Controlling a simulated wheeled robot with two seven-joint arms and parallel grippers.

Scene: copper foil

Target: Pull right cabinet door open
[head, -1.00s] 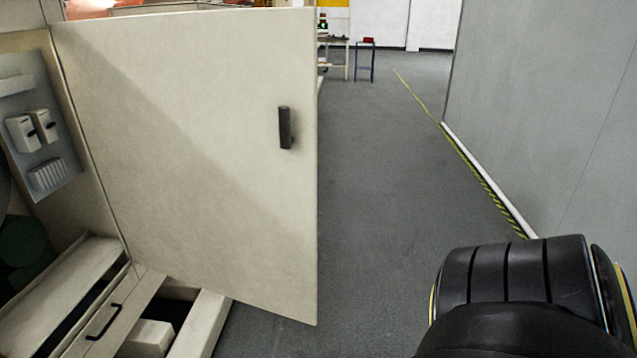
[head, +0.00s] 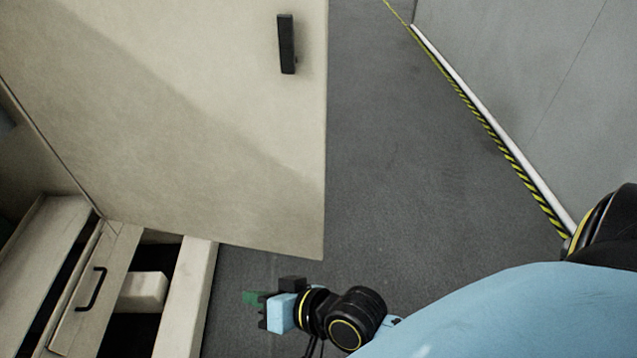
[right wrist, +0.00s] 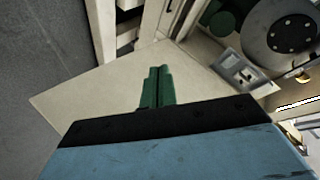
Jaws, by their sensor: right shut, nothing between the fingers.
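The right cabinet door (head: 200,120) is a large cream panel standing swung well out from the cabinet in the head view. Its black bar handle (head: 287,44) is on the face near the free edge. My right gripper (head: 252,298) is low in the head view, below the door's bottom corner and apart from the handle. Its green fingers are together and empty. They also show pressed together in the right wrist view (right wrist: 158,87), in front of a cream panel that looks like the door (right wrist: 85,95). My left gripper is out of view.
A grey wall (head: 530,70) with a yellow-black floor stripe (head: 500,148) stands at right. Grey floor (head: 400,170) between door and wall is clear.

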